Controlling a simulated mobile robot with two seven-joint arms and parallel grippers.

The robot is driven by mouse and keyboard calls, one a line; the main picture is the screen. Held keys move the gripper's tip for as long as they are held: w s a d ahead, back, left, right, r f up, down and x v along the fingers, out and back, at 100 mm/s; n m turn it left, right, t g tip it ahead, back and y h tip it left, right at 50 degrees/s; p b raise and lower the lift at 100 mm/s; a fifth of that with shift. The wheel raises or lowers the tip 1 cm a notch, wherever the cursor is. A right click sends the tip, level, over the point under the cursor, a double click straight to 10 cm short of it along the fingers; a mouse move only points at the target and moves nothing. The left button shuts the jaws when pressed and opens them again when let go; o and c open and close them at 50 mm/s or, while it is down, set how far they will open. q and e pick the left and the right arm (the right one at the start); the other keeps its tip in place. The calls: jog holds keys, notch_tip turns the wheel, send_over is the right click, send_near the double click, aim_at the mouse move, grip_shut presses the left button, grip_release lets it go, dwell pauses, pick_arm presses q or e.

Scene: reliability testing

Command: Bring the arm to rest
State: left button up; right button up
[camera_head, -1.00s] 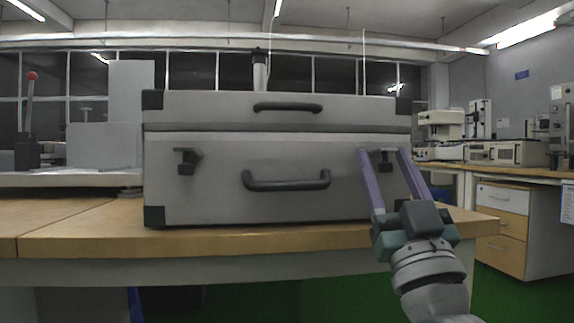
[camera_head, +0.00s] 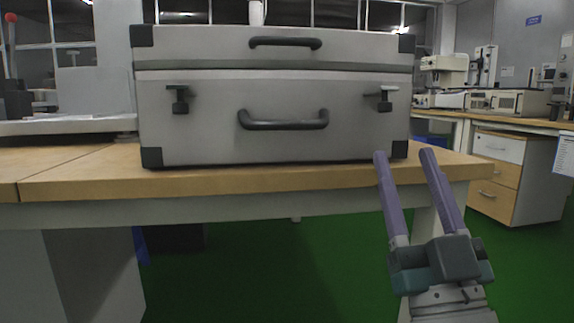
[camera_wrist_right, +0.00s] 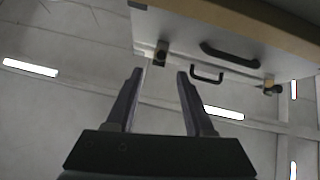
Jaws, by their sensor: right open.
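My right gripper (camera_head: 405,155) is open and empty in the head view. Its two purple fingers point up, just in front of the table's front edge, below the right latch of a grey case. In the right wrist view its fingers (camera_wrist_right: 160,72) stand apart with nothing between them. The grey case (camera_head: 210,120) stands on the wooden table and looks shut, with black corners, two latches and two dark handles. The case also shows at the top of the wrist view (camera_wrist_right: 190,28). My left gripper is not in view.
The wooden table (camera_head: 80,185) has its front edge between me and the case. Open green floor (camera_head: 300,265) lies below and right of it. A drawer cabinet (camera_head: 500,175) and a bench with instruments stand at the right. A red-knobbed lever device (camera_head: 12,60) is at the left.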

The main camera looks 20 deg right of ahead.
jog(key=shift+y, duration=0.3)
jog(key=a+f+n+g+y, duration=0.2)
jog(key=a+f+g+y, duration=0.2)
jog(key=f+g, duration=0.25)
jog(key=a+f+n+g+y, duration=0.25)
jog(key=f+g+y, duration=0.25)
jog(key=f, duration=0.3)
jog(key=s+a+f+g+h+p, duration=0.1)
jog(key=s+f+g, duration=0.3)
jog(key=s, duration=0.6)
jog(key=s+a+f+g, duration=0.1)
jog(key=s+g, duration=0.6)
jog(key=s, duration=0.4)
notch_tip(320, 180, up, 85)
jog(key=p, duration=8.5)
jog(key=shift+w+d, duration=0.15)
jog(key=shift+w, duration=0.15)
jog(key=shift+t, duration=0.25)
